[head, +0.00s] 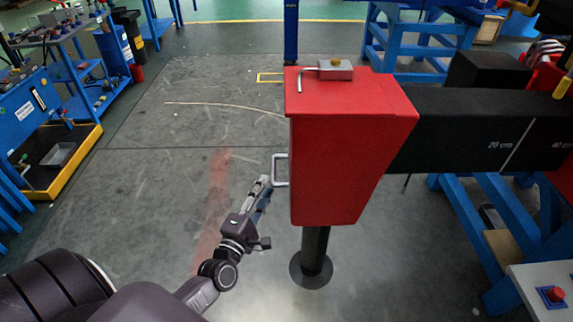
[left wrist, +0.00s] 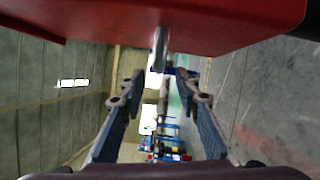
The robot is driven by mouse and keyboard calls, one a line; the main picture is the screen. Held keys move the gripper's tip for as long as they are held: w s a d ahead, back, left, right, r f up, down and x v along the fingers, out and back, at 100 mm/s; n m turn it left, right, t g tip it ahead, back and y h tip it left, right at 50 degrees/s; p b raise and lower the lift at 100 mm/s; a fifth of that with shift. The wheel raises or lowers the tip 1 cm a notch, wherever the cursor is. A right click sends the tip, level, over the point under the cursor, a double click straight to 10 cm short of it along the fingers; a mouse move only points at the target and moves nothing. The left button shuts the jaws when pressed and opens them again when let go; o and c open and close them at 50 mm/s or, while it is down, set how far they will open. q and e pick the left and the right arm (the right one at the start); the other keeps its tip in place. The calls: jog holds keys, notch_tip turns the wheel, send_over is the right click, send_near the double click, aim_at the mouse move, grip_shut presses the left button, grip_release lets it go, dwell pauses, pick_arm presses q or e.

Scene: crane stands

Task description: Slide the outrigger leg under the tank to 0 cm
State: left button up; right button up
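The outrigger leg's red end box (head: 345,150) sits at the end of a black beam (head: 450,120) with white marks reading 20 cm and 40 cm. A black post runs down from the box to a round foot plate (head: 311,270) on the floor. A grey handle (head: 281,170) sticks out from the box's left side. My left gripper (head: 264,186) is just left of the handle. In the left wrist view my left gripper (left wrist: 156,80) is open, and the handle (left wrist: 158,48) shows between and beyond its fingertips. I cannot tell which part is the tank. My right gripper is not in view.
Blue stands (head: 470,210) are under the beam. A white panel with a red button (head: 556,294) is at lower right. The floor (head: 150,190) at left is clear.

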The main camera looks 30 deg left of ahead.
aim_at(273, 170)
pick_arm(q)
jog(key=w, duration=0.3)
jog(key=w+a, duration=0.1)
jog(key=w, duration=0.1)
jog(key=shift+w+r+p, duration=0.3)
jog(key=shift+w, duration=0.4)
jog(key=shift+w+a, duration=0.1)
jog(key=shift+w, duration=0.1)
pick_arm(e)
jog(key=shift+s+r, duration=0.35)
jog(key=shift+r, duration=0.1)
pick_arm(q)
jog(key=shift+c, duration=0.5)
grip_shut()
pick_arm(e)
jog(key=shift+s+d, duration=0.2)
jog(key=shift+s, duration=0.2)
